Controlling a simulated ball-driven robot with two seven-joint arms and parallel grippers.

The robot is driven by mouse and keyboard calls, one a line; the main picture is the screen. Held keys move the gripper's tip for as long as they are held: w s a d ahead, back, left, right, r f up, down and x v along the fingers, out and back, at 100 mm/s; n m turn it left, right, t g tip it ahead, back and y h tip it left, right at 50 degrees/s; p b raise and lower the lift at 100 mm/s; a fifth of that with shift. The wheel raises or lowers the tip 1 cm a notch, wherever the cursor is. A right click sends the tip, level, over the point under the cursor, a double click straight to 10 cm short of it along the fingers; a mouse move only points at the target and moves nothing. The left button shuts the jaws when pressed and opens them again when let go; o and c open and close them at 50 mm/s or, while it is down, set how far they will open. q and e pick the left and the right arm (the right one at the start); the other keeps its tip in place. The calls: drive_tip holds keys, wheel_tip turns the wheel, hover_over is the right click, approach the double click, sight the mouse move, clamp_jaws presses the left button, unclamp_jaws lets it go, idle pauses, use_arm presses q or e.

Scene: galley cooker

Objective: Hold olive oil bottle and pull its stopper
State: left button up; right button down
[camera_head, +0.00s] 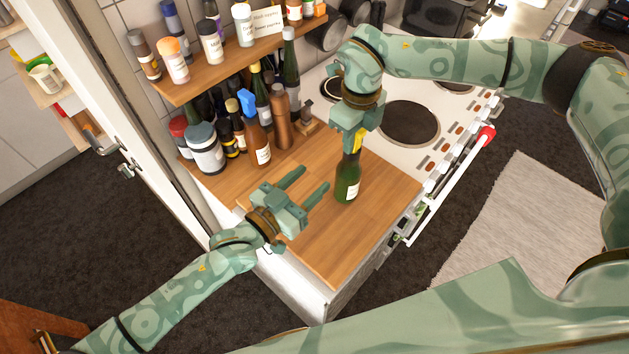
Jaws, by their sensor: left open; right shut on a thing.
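The olive oil bottle (347,180) is dark green with a pale label and a yellow top, and stands upright on the wooden counter. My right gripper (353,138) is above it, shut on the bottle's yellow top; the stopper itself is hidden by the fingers. My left gripper (315,182) is open and empty, to the left of the bottle. Its two fingers point towards the upper right, apart from the bottle.
Several jars and bottles, among them a blue-topped spray bottle (254,130) and a brown bottle (281,118), crowd the counter's back left. A spice shelf (215,72) hangs above them. The cooker (447,120) adjoins on the right. The counter's front (340,245) is clear.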

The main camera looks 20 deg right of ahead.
sight(351, 157)
use_arm(q)
drive_tip(key=shift+m+g, duration=0.4)
drive_tip(key=shift+m, duration=0.2)
drive_tip(key=x, duration=0.4)
drive_tip(key=s+r+x, duration=0.1)
drive_tip(key=x, duration=0.7)
drive_tip(key=shift+d+r, duration=0.15)
drive_tip(key=shift+d, duration=0.45)
drive_tip(key=shift+s, duration=0.15)
clamp_jaws()
drive_tip(key=shift+s+d+h, duration=0.15)
drive_tip(key=shift+h, duration=0.15)
